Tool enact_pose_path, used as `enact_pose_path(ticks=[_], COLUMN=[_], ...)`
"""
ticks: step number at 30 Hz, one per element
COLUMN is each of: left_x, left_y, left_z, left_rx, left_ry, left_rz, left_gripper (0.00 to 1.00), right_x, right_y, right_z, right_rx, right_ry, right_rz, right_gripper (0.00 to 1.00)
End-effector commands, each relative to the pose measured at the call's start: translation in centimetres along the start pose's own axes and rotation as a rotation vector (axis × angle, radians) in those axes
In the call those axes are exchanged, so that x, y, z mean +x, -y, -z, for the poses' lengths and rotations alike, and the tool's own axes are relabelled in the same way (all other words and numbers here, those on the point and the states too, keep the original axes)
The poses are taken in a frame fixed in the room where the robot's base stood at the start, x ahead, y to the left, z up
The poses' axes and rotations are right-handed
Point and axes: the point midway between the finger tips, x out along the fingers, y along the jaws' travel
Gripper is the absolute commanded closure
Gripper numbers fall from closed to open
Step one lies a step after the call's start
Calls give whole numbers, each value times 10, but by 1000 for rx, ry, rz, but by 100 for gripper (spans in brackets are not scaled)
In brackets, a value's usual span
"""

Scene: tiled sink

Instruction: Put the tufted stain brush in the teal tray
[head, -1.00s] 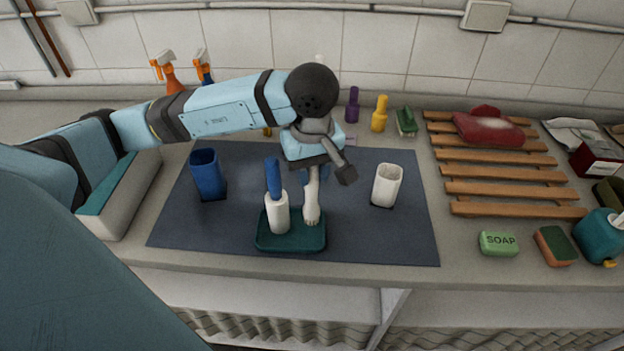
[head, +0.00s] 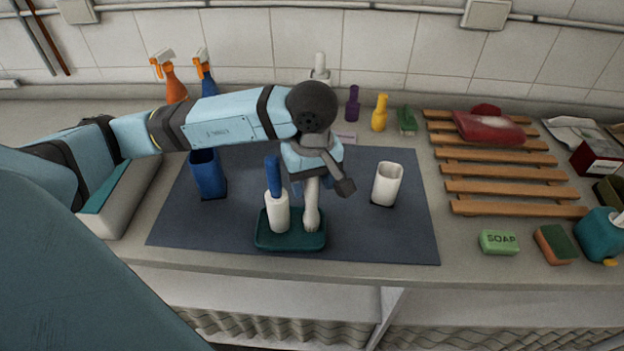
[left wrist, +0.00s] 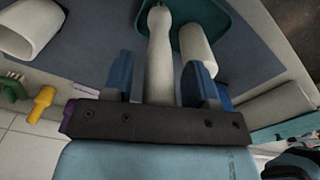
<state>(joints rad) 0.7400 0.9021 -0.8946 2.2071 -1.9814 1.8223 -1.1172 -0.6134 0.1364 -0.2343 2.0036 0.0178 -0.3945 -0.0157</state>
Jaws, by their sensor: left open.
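The teal tray (head: 291,243) lies at the front of the dark mat. A pale, long-handled brush (head: 312,212) stands roughly upright in it with its lower end down. My left gripper (head: 312,184) is right above the tray, pointing down. In the left wrist view its blue fingers (left wrist: 158,68) are apart, one on each side of the pale handle (left wrist: 160,45). My right gripper is not in view.
A blue cup (head: 208,176) stands on the mat at left and a white cup (head: 387,184) at right. A wooden slatted rack (head: 500,170), green soap (head: 498,242) and sponge (head: 555,244) lie further right. Bottles line the wall. The mat between the tray and white cup is clear.

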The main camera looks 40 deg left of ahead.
Motion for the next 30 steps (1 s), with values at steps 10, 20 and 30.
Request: enact_pose_path(ticks=[10, 20, 30], left_x=[-54, -113, -123], left_y=[-1, -1, 0], left_z=[1, 1, 0], left_rx=[2, 0, -1], left_ry=[-4, -2, 1], left_rz=[-6, -3, 0], left_gripper=[48, 48, 48], right_x=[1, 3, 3], right_y=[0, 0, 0], right_z=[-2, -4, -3], right_rx=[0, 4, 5], right_ry=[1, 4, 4], right_rz=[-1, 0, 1], right_gripper=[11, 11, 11])
